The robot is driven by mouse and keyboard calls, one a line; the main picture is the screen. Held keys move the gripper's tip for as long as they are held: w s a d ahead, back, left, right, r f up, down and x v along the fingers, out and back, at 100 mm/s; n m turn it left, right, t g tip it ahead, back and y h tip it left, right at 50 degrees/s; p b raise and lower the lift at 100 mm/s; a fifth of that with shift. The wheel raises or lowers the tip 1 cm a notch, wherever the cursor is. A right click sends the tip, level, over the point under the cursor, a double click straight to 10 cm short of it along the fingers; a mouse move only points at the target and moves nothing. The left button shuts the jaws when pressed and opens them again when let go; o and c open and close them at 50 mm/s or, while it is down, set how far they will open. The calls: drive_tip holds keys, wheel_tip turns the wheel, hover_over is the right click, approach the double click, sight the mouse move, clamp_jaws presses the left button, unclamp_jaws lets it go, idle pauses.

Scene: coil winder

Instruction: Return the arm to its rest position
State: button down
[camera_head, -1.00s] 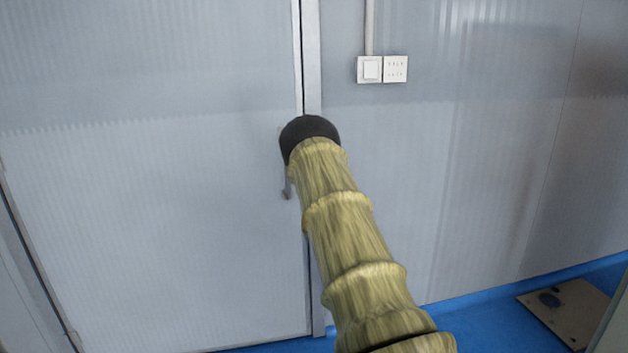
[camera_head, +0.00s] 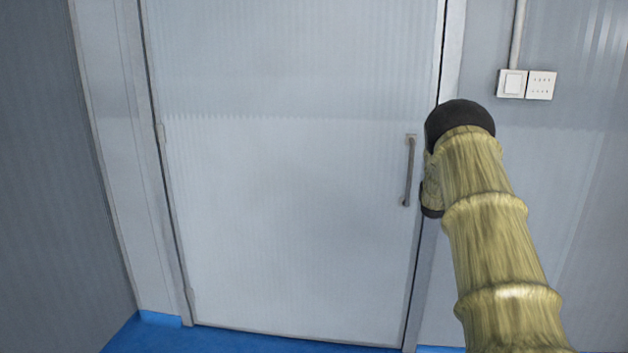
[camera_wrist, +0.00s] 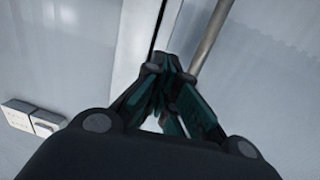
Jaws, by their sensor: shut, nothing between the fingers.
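My gripper (camera_wrist: 168,68) shows in the wrist view with its dark fingers drawn together at the tips and nothing between them. In that view it is in front of a pale wall and a door edge, with a metal bar that looks like the door handle (camera_wrist: 211,38) just behind and right of the tips. In the head view my arm, in a yellowish sleeve with a black end, reaches up from the lower right. Its end lies just right of the door handle (camera_head: 409,170). The gripper's fingers are hidden there.
A pale ribbed door (camera_head: 290,200) stands shut in its frame. A light switch and socket plate (camera_head: 526,84) is on the wall to the right, and it also shows in the wrist view (camera_wrist: 33,117). A blue floor strip (camera_head: 240,340) runs along the bottom.

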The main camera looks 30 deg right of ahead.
drive_tip(key=w+a+f+n+g+y, duration=0.1)
drive_tip(key=w+a+f+n+y, duration=0.2)
drive_tip(key=a+f, duration=1.75)
drive_tip(key=s+a+f+n+g+y, duration=0.1)
drive_tip(key=s+a+f+y, duration=0.1)
drive_tip(key=s+a+f, duration=0.4)
drive_tip(key=s+a+f+g+y, duration=0.1)
drive_tip(key=s+a+f+y, duration=0.1)
drive_tip(key=a+f, duration=0.7)
drive_tip(key=s+a+f+n+g+y, duration=0.15)
drive_tip(key=s+a+f, duration=0.3)
drive_tip(key=a, duration=0.55)
drive_tip(key=s+a+f+n+g+y, duration=0.1)
drive_tip(key=s+a+f+g, duration=0.15)
drive_tip(key=s+a, duration=0.65)
drive_tip(key=s+a+f+n+g+y, duration=0.15)
drive_tip(key=s+a+f, duration=0.25)
drive_tip(key=s+a, duration=0.45)
drive_tip(key=s+a+f+g+y, duration=0.1)
drive_tip(key=s+a+f, duration=0.2)
drive_tip(key=s+a, duration=0.55)
drive_tip(key=s+a+g, duration=0.1)
drive_tip(key=s+a, duration=0.2)
drive_tip(key=s, duration=0.3)
drive_tip(key=s+a+n+g+y, duration=0.1)
drive_tip(key=s+a, duration=0.2)
drive_tip(key=s, duration=0.3)
drive_tip(key=shift+a+r, duration=0.25)
drive_tip(key=shift+r, duration=0.2)
